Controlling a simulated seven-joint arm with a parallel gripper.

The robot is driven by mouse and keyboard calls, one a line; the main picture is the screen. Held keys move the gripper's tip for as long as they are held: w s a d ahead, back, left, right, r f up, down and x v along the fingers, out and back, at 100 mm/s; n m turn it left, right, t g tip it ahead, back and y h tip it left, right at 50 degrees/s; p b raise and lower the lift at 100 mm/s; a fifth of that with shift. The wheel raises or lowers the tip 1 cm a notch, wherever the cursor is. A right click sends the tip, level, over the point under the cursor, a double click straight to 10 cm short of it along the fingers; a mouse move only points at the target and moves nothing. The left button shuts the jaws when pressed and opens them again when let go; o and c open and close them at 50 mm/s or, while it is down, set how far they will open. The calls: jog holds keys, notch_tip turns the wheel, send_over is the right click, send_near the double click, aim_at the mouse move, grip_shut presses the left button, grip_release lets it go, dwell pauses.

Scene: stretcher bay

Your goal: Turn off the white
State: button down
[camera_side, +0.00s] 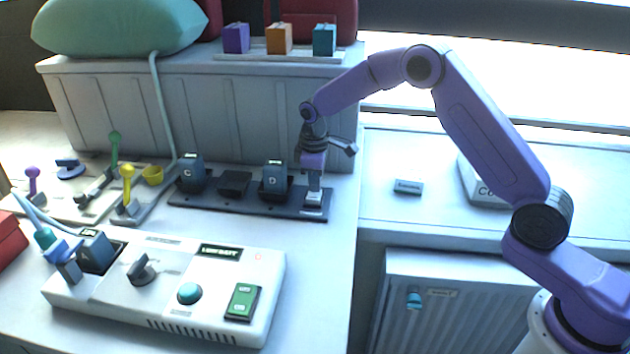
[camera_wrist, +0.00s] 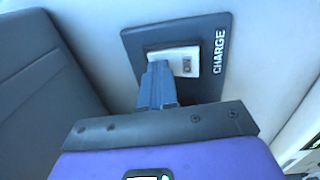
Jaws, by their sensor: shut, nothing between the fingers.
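A white switch (camera_side: 313,198) sits at the right end of a dark charger base (camera_side: 222,204). In the wrist view the white switch (camera_wrist: 188,62) is set in a dark plate marked CHARGE, with a small dark marking I cannot read surely. My gripper (camera_side: 313,186) is shut and empty, pointing down right at the switch. In the wrist view my gripper's fingertips (camera_wrist: 159,70) overlap the switch's near left part and hide it. I cannot tell whether they touch it.
Dark blocks marked C (camera_side: 192,170) and D (camera_side: 274,174) stand in the charger left of my gripper. A white console (camera_side: 220,285) with a knob, teal button and green switch (camera_side: 242,301) lies in front. Coloured levers (camera_side: 127,185) stand at left. A panelled wall (camera_side: 230,105) rises behind.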

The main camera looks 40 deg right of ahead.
aim_at(313, 199)
jog(key=shift+s+f, duration=0.2)
jog(key=shift+s+a+r, duration=0.15)
jog(key=shift+s+a, duration=0.4)
jog(key=shift+a, duration=0.1)
jog(key=shift+r, duration=0.1)
notch_tip(313, 199, up, 14)
jog(key=s+a, duration=0.1)
jog(key=shift+s+a, duration=0.1)
dwell(0.5)
